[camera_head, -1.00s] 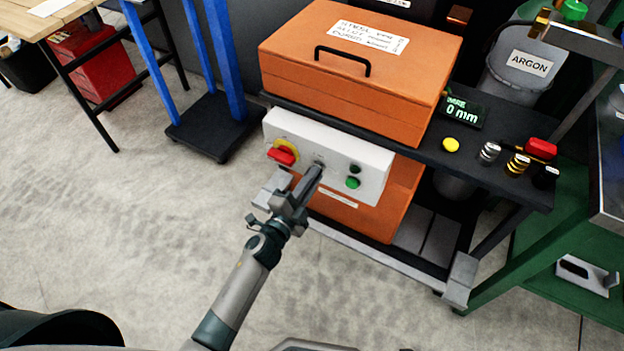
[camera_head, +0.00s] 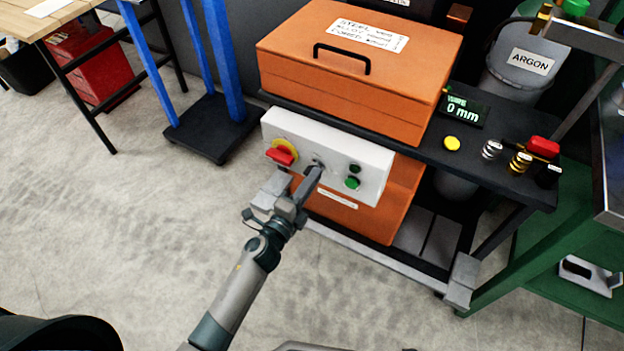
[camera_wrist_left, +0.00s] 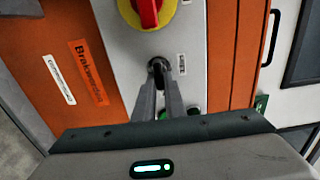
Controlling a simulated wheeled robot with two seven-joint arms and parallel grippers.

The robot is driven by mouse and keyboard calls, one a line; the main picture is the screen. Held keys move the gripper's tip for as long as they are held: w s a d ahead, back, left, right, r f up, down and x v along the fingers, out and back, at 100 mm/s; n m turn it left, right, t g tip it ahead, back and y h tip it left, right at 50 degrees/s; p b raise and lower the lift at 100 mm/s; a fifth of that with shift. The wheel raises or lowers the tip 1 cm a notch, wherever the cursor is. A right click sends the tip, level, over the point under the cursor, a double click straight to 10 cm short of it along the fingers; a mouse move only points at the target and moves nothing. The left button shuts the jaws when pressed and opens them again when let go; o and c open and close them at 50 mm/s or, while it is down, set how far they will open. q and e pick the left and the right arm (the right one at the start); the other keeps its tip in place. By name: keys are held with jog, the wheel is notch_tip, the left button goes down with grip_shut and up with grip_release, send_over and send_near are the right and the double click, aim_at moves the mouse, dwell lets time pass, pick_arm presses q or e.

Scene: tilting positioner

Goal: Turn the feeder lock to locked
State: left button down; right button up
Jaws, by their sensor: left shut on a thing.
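The feeder lock (camera_wrist_left: 155,64) is a small dark key-type knob on the white control panel (camera_head: 375,172), between the red-and-yellow rotary switch and the green button. My left gripper (camera_head: 317,168) reaches up to it from the lower left. In the left wrist view, its two narrow fingers (camera_wrist_left: 160,74) are closed on the knob, and their tips partly cover it. The label beside the lock is too small to read, so I cannot tell which position it points to. My right gripper is out of view.
The red rotary switch (camera_head: 281,154) sits close left of the lock, and a green button (camera_head: 352,183) close right. The orange lidded box (camera_head: 375,85) stands above the panel on a black bench (camera_head: 500,185). Open concrete floor lies in front.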

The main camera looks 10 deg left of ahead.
pick_arm(q)
jog(key=c, duration=1.8)
grip_release()
jog(key=shift+s, duration=0.15)
